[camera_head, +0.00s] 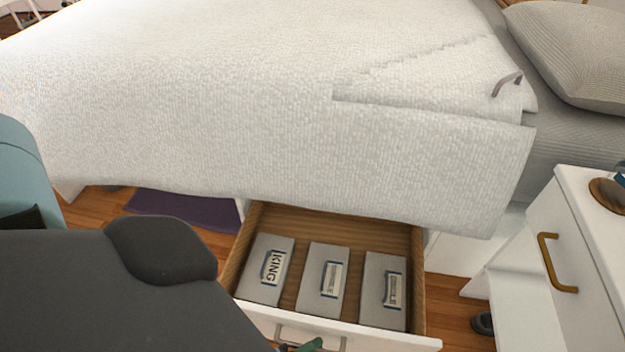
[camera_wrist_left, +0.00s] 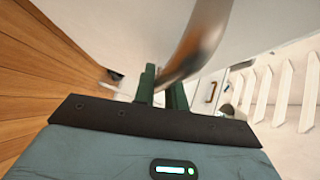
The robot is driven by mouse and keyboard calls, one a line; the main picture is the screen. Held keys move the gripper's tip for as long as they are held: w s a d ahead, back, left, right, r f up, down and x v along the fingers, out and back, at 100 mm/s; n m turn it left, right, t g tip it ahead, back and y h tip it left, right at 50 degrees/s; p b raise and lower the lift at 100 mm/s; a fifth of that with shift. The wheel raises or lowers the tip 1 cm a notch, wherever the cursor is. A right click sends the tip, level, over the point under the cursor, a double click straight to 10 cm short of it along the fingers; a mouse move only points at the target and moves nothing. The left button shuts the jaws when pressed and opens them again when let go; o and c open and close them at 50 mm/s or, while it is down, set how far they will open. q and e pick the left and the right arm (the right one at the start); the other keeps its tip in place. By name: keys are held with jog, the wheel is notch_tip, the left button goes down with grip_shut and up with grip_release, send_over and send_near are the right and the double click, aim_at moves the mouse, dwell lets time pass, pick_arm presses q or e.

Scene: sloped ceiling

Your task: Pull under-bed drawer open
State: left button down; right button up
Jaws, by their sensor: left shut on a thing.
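The under-bed drawer (camera_head: 418,270) is pulled out from beneath the bed, with its wooden inside showing. Its white front (camera_head: 395,338) lies at the bottom edge of the head view. The metal handle (camera_head: 311,332) is on that front, and it shows large and blurred in the left wrist view (camera_wrist_left: 196,42). My left gripper (camera_head: 303,345) is shut on the handle; its green fingers (camera_wrist_left: 163,90) are on either side of the bar in the wrist view. My dark left arm hides the drawer's front left corner. My right gripper is not in view.
Several grey packs fill the drawer, one marked KING (camera_head: 262,275). A white bedspread (camera_head: 230,110) hangs over the drawer's back. A white nightstand (camera_head: 570,250) with a brass handle stands at the right, and a purple mat (camera_head: 185,210) lies on the wood floor at the left.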

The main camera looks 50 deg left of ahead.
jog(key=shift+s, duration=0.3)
pick_arm(q)
jog(key=c, duration=1.5)
grip_release()
jog(key=shift+o, duration=0.2)
jog(key=shift+s, duration=0.1)
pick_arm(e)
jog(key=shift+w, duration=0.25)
pick_arm(q)
jog(key=shift+s+a, duration=0.1)
jog(key=shift+s, duration=0.15)
jog(key=p+v, duration=0.1)
jog(key=v, duration=0.6)
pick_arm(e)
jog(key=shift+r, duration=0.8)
pick_arm(q)
jog(key=shift+s, duration=0.1)
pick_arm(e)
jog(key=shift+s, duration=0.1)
